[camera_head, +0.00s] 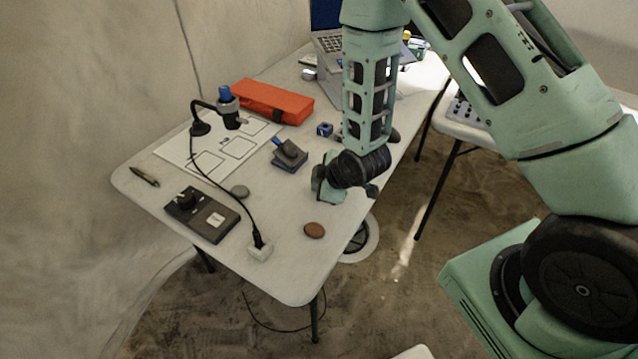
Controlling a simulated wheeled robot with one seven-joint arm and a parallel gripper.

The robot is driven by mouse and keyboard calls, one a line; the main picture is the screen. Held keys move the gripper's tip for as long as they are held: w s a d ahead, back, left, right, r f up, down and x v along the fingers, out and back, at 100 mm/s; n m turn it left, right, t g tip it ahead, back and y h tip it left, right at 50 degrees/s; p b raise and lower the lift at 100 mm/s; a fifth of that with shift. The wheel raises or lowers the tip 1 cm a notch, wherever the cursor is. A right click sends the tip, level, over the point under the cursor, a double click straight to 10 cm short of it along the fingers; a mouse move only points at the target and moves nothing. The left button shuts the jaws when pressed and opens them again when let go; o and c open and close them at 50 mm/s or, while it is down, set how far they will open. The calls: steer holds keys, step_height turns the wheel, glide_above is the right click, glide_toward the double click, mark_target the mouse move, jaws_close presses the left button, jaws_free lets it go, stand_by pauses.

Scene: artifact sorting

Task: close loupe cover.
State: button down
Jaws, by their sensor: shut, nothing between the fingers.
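A small dark, square folding item, which looks like the loupe (289,158), lies on the white table right of centre. Its dark upper leaf, seemingly the cover (292,150), is tilted up from the blue-edged lower part, with a blue piece at its left. I cannot tell the exact angle. My gripper (318,182) is low over the table, just right of and nearer the front than the loupe. It appears apart from it. The fingers are small and partly hidden by my wrist; they are shut and empty.
A gooseneck device (228,108) stands over a white marked sheet (176,152). An orange case (272,101) and a small blue cube (324,129) lie behind the loupe. A black knobbed box (202,215), cable, brown disc (314,230) and grey disc (239,191) lie in front.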

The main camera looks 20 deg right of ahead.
steer(key=shift+w+a+m+h, duration=0.25)
steer(key=shift+m+h, duration=0.25)
steer(key=shift+m, duration=0.3)
steer(key=w+m+h, duration=0.1)
steer(key=m, duration=0.1)
steer(key=shift+a+m+h, duration=0.1)
steer(key=shift+m+h, duration=0.2)
steer(key=w+m+h+p, duration=0.1)
steer(key=m, duration=0.1)
steer(key=shift+w+r+m+h, duration=0.1)
steer(key=shift+m+h, duration=0.3)
steer(key=shift+w+d, duration=0.2)
steer(key=shift+w, duration=0.1)
stand_by(0.5)
stand_by(1.4)
steer(key=shift+s+d, duration=0.35)
steer(key=shift+s, duration=0.3)
